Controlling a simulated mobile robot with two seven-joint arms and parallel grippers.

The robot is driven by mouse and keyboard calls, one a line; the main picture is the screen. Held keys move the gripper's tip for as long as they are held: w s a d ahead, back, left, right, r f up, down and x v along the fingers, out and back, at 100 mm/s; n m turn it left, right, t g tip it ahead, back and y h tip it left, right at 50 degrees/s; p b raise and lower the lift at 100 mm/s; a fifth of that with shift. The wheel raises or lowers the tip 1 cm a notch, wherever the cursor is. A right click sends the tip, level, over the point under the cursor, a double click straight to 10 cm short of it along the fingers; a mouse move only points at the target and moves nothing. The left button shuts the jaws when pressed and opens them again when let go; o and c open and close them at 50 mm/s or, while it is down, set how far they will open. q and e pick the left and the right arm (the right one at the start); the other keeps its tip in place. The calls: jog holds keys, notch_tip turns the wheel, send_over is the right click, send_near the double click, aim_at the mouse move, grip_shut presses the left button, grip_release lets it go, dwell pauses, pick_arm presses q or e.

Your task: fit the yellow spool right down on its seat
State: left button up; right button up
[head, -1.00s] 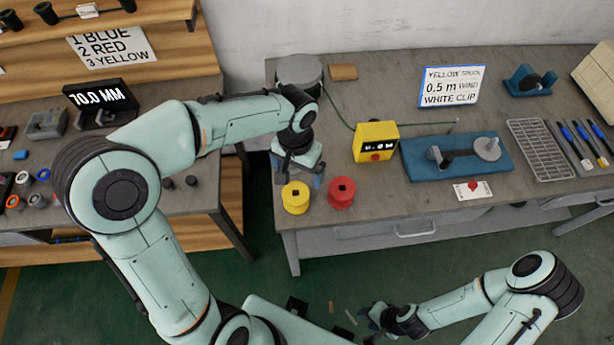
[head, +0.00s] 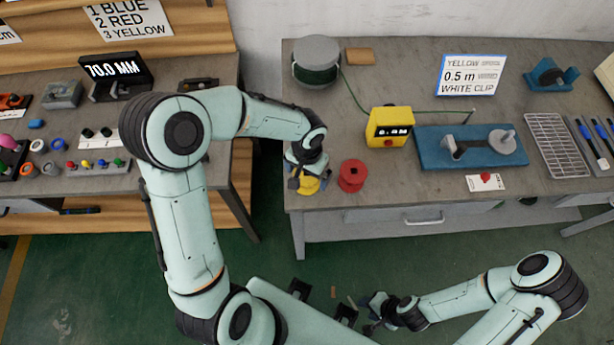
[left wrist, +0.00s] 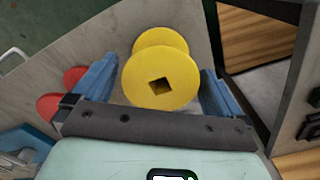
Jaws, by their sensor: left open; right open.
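The yellow spool (head: 308,185) stands near the left front corner of the right-hand bench, partly hidden under my left gripper (head: 308,182). In the left wrist view the spool (left wrist: 160,78) sits between the two blue fingers of my left gripper (left wrist: 158,88), with a gap on each side. Its square hole faces the camera. The left gripper is open. My right gripper (head: 372,312) is open and empty, low over the floor. The blue winder base (head: 475,148) lies further right on the bench, with a grey post and a round grey disc on it.
A red spool (head: 352,176) stands just right of the yellow one. A yellow meter box (head: 390,126), a cable drum (head: 317,60) and a sign (head: 471,75) stand further back. A wire rack (head: 560,145) lies to the right. The bench front between red spool and winder is mostly clear.

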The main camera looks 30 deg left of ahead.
pick_arm(q)
jog(key=shift+s+f, duration=0.1)
jog(key=shift+f, duration=0.05)
jog(key=c, duration=1)
jog(key=shift+o, duration=0.2)
